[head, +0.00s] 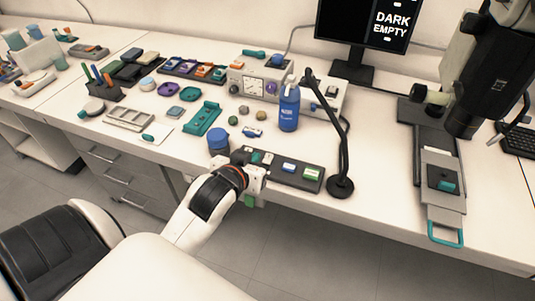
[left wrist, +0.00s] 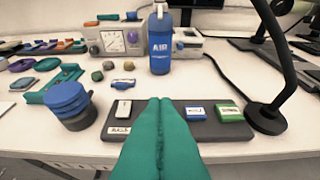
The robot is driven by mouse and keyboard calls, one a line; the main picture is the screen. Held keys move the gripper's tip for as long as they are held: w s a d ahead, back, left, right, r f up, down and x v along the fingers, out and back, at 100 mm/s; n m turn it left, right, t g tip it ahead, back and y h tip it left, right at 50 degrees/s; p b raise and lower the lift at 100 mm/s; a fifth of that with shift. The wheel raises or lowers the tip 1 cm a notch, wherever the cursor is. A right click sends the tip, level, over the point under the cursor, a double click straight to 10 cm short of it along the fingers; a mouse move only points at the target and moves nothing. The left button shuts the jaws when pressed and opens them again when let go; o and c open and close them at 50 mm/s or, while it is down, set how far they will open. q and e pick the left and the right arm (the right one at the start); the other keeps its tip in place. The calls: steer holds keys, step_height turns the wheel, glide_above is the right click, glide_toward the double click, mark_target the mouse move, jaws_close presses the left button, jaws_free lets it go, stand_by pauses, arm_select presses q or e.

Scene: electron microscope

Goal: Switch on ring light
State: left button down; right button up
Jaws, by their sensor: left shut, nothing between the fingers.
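A dark control strip (head: 275,180) with small blocks lies along the table's front edge. It also shows in the left wrist view (left wrist: 175,132). It bears a white block (left wrist: 123,108) with a white label (left wrist: 118,130) on the left, and a blue block (left wrist: 196,112) and green block (left wrist: 229,113) on the right. Their lettering is too small to read. My left gripper (head: 256,174) is at the strip's left half; its teal fingers (left wrist: 160,104) are shut and empty, covering the strip's middle in the wrist view. Contact cannot be told. No ring light is clearly recognisable.
A black bent-arm stand (head: 341,187) rises right of the strip. A blue bottle (head: 289,108) and a dial box (head: 252,86) stand behind it, and a blue round-topped container (head: 218,139) to its left. The microscope (head: 470,90) is far right.

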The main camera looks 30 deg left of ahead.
arm_select(q)
glide_above(268, 160)
steer(key=s, duration=0.2)
steer(key=f, duration=0.4)
steer(key=shift+d, duration=0.2)
steer(key=shift+w+a+f+b, duration=0.1)
steer(key=shift+w+f+b, duration=0.15)
steer(key=shift+f, duration=0.4)
steer(key=shift+w+f+b, duration=0.15)
steer(key=shift+w+f, duration=0.1)
steer(key=shift+f, duration=0.35)
steer(key=shift+w+f, duration=0.25)
steer(key=shift+f, duration=0.45)
steer(key=shift+w+a+r+p, duration=0.1)
steer(key=shift+r+p, duration=0.15)
steer(key=shift+p, duration=0.8)
steer(key=shift+f+g, duration=0.3)
steer(key=shift+f, duration=0.1)
